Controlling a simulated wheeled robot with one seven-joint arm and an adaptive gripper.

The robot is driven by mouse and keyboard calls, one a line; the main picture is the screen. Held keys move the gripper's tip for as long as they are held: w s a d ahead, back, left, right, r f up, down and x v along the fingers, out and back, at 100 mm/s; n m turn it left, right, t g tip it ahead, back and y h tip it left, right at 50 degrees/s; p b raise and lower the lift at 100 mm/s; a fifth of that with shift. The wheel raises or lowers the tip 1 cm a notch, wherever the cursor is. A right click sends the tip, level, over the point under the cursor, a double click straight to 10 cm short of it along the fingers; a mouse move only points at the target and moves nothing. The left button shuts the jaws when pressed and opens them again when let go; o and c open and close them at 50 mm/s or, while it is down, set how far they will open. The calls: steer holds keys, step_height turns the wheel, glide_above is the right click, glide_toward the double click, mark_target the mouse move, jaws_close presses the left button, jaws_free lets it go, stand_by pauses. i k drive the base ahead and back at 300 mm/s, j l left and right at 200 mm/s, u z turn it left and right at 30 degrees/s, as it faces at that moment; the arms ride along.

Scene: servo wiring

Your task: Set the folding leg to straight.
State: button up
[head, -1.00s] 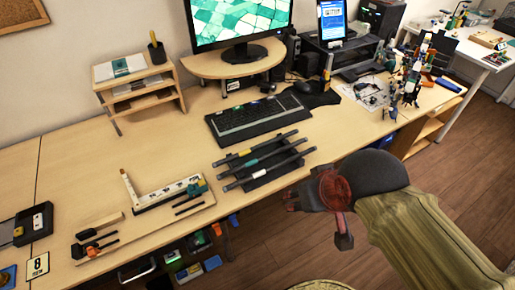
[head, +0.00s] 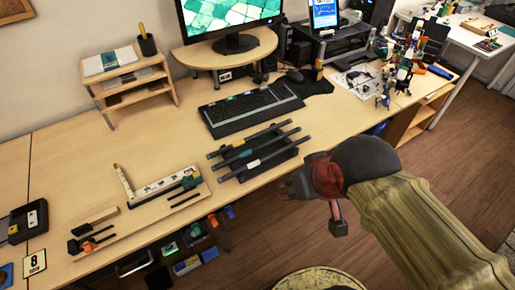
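A white two-part strip, which looks like the folding leg (head: 165,185), lies on a light wooden board (head: 150,214) at the table's front, left of centre. Its short part points back and meets the long part at a bend of roughly a right angle. A teal and dark piece (head: 190,182) sits at the long part's right end. My gripper (head: 285,188) hangs in front of the table's edge, well to the right of the leg and apart from it. Its dark fingers are small and seen from behind, so I cannot tell their opening. I see nothing held in it.
A dark rack with several rods (head: 255,155) stands between my gripper and the board. Dark and orange tools (head: 90,240) lie on the board's left end. A keyboard (head: 250,108) and monitor stand behind. Bare table (head: 60,170) lies behind and left of the leg.

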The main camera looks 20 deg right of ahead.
mark_target(130, 194)
steer(key=u, duration=1.3)
steer(key=i+u, duration=0.35)
steer(key=i, duration=0.6)
